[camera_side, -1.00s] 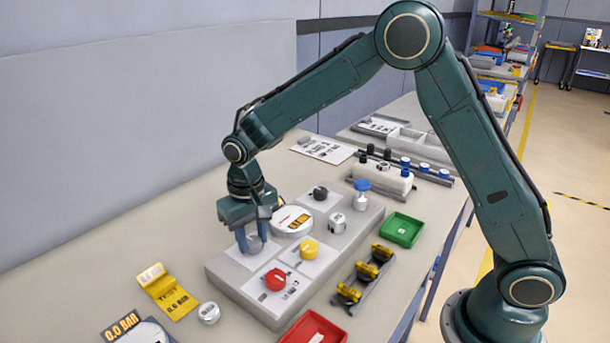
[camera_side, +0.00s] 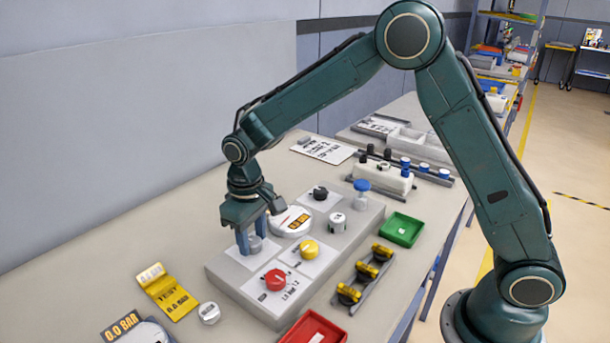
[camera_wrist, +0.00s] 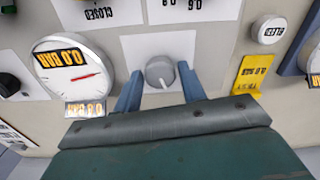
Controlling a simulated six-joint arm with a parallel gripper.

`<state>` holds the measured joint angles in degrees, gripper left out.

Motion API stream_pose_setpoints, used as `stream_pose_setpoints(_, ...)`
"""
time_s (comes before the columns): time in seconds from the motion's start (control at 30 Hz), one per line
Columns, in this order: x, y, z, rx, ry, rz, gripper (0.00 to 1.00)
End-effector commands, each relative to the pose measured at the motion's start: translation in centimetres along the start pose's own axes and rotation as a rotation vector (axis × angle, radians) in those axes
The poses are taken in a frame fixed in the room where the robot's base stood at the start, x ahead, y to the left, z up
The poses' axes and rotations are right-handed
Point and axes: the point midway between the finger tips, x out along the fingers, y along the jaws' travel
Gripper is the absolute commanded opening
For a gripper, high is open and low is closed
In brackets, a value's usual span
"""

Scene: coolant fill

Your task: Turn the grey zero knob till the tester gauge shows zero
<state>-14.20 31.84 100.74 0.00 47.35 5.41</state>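The grey zero knob (camera_wrist: 160,72) sits on a white plate in the wrist view, its pointer ridge towards the bottom of the picture. It also shows at the panel's left end in the side view (camera_side: 254,243). My gripper (camera_wrist: 160,80) points down at it, with one blue finger on each side. The fingers are open, with what looks like a small gap to the knob. The tester gauge (camera_wrist: 72,75) is a round white dial left of the knob, upside down in the wrist view. Its red needle points right; its display reads 0.0 BAR.
A yellow knob (camera_side: 309,250), red knob (camera_side: 275,280) and black knob (camera_side: 320,193) share the grey panel (camera_side: 222,274). A blue-topped valve (camera_side: 362,190) stands behind. A green tray (camera_side: 403,230) and red tray (camera_side: 315,329) lie nearby. A yellow tag (camera_side: 169,292) lies left of the panel.

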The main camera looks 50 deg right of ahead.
Motion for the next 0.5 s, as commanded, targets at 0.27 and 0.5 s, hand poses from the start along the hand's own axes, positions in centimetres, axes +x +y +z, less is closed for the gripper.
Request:
stream_pose_setpoints(0.27,0.01,0.0,0.01,0.001,0.0,0.0,0.56)
stream_pose_setpoints(0.5,-0.4,0.0,-0.01,0.001,0.001,0.0,0.56)
